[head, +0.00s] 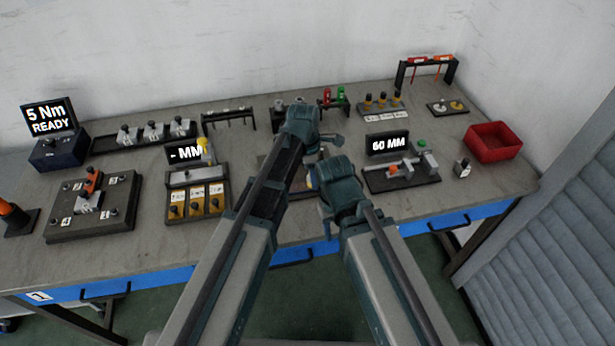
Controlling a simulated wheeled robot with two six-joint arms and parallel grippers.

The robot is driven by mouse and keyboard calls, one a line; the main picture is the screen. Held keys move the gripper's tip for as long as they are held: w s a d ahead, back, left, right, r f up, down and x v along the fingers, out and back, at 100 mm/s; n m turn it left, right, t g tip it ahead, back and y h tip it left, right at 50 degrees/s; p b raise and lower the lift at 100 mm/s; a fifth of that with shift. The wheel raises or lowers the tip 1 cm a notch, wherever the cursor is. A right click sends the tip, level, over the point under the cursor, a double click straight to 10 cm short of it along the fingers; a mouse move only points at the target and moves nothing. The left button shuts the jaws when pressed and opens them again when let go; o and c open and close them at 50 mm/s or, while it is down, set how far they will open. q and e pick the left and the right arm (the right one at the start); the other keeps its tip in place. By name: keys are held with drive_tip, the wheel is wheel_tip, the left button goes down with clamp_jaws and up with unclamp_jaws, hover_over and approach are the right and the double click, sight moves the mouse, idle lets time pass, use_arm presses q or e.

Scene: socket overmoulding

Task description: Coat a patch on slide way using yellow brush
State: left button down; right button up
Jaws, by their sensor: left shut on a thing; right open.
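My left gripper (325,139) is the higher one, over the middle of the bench. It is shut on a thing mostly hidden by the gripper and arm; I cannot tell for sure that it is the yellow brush. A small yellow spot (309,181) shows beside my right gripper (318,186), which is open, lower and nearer. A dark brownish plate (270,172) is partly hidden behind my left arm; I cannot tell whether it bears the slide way. A fixture with a rod and blocks (405,172) stands right of my grippers, under a "60 MM" display.
The grey bench (130,262) has clear room along its front left. A gauge stand (197,202) with a yellow knob is left of my arms. A labelled holder (382,108), a rack with red tools (428,62) and a red bin (493,142) stand at the right.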

sight(301, 187)
use_arm(q)
drive_tip(key=shift+a, duration=0.15)
drive_tip(key=shift+s+a+f, duration=0.1)
drive_tip(key=shift+s+a, duration=0.15)
drive_tip(key=shift+a, duration=0.55)
drive_tip(key=shift+s+a, duration=0.25)
drive_tip(key=shift+a, duration=0.75)
drive_tip(key=shift+a, duration=0.1)
drive_tip(key=shift+s+a, duration=0.25)
drive_tip(key=shift+a, duration=0.6)
drive_tip(key=shift+s+a, duration=0.2)
drive_tip(key=shift+a, duration=0.65)
drive_tip(key=shift+a, duration=0.1)
drive_tip(key=shift+s+a, duration=0.25)
drive_tip(key=shift+a, duration=0.65)
drive_tip(key=shift+s+a, duration=0.25)
drive_tip(key=shift+a, duration=0.6)
